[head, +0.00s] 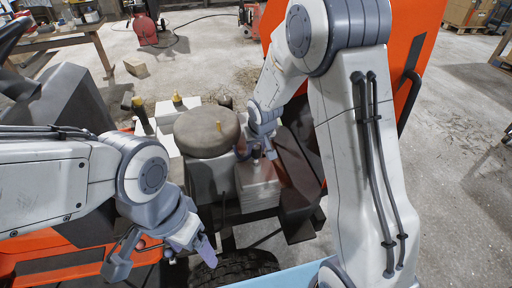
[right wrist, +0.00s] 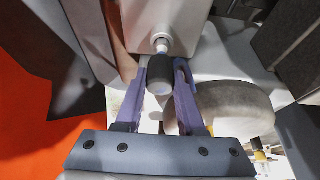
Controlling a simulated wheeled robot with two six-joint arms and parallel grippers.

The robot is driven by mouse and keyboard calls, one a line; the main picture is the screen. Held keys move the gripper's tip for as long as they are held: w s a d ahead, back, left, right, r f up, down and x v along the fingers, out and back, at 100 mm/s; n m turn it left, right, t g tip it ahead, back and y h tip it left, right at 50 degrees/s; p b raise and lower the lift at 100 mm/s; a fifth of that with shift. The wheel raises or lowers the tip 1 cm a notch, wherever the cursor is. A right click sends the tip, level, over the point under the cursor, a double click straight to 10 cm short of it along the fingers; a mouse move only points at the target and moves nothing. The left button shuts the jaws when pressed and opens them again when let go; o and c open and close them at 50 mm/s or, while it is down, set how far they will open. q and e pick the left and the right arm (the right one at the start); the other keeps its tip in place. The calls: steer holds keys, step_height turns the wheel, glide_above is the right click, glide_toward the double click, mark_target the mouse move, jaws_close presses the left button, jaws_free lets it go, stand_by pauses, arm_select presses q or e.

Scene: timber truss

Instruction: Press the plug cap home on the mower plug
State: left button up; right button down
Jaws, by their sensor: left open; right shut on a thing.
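My right gripper (right wrist: 161,78) is shut on the plug cap (right wrist: 160,72), a short dark cylinder with a pale end. The mower plug (right wrist: 161,44), a pale metal stub, stands out from the light engine block (right wrist: 185,22). The cap is in line with the plug and meets its visible end; I cannot tell how deeply it sits on it. In the head view my right gripper (head: 264,143) is above the finned block (head: 258,185), partly hiding the cap and plug. My left gripper (head: 162,255) is open and empty at the lower left, apart from the plug.
A round grey-brown engine cover (head: 206,131) stands just left of the plug. The orange mower body (head: 420,55) rises at right, and a dark tyre (head: 235,268) is below. A workbench (head: 60,38) stands far left. The concrete floor beyond is mostly open.

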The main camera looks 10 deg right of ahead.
steer(key=shift+f+b, duration=0.8)
steer(key=shift+f, duration=0.2)
steer(key=shift+c, duration=2.2)
jaws_free()
steer(key=shift+r, duration=0.15)
steer(key=p+v, duration=0.3)
steer(key=v, duration=0.7)
steer(key=s+a+r+n+g, duration=0.1)
steer(key=s+a+n+g, duration=0.15)
steer(key=s, duration=0.65)
steer(key=s+a+r+n+g+y, duration=0.15)
steer(key=s+a, duration=0.25)
steer(key=s, duration=0.6)
steer(key=s+a+r+n+g+h, duration=0.1)
steer(key=s+a+r+n, duration=0.2)
steer(key=s, duration=0.6)
step_height(320, 180, up, 18)
steer(key=p, duration=1.9)
steer(key=shift+s+a, duration=0.25)
steer(key=shift+a, duration=0.15)
